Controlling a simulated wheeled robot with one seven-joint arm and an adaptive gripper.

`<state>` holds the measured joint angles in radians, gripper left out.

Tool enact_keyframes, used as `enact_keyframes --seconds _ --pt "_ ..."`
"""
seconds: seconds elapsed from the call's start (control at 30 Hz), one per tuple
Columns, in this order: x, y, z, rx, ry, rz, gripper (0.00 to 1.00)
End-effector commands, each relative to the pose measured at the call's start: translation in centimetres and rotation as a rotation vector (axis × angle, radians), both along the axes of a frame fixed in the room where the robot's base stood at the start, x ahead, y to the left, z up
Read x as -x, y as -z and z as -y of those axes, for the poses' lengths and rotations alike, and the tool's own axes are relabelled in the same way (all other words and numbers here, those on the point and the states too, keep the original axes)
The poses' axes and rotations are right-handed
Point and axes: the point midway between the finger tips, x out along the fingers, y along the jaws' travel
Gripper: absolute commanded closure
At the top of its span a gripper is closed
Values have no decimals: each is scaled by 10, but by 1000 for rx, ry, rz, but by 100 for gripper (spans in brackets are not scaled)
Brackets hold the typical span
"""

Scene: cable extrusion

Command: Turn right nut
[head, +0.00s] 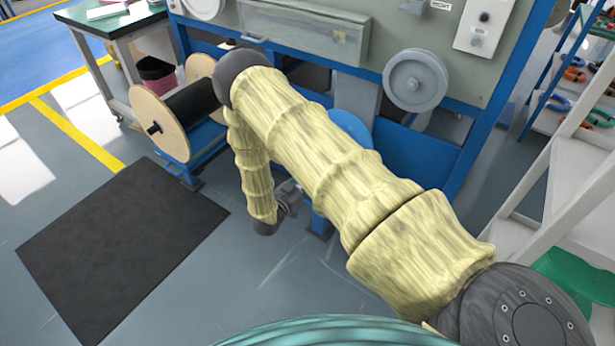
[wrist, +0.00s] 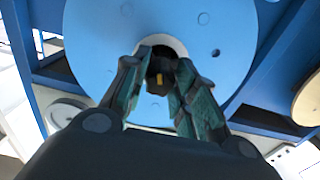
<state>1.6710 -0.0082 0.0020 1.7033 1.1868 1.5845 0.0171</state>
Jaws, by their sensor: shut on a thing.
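In the wrist view my gripper (wrist: 161,70) points at the hub of a blue disc-shaped reel (wrist: 105,45). Its two fingers close on a small dark nut (wrist: 160,66) with a yellow mark, at the reel's centre. A pale ring surrounds the nut. The fingers hide the nut's sides. In the head view my arm covers most of this spot, and only part of the blue reel (head: 350,127) shows behind it. The gripper is mostly hidden there, low beside the machine.
A blue-framed machine (head: 470,125) with a grey pulley (head: 415,80) stands in front. A wooden-flanged spool (head: 160,122) with black cable is at left. A dark mat (head: 125,245) lies on the floor. White steps (head: 570,180) stand at right. The floor by the mat is clear.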

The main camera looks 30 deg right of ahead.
Motion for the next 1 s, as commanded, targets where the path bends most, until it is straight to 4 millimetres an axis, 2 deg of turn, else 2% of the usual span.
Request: enact_keyframes --seconds 1.0 --pt "1 1 0 -370 5 886 96"
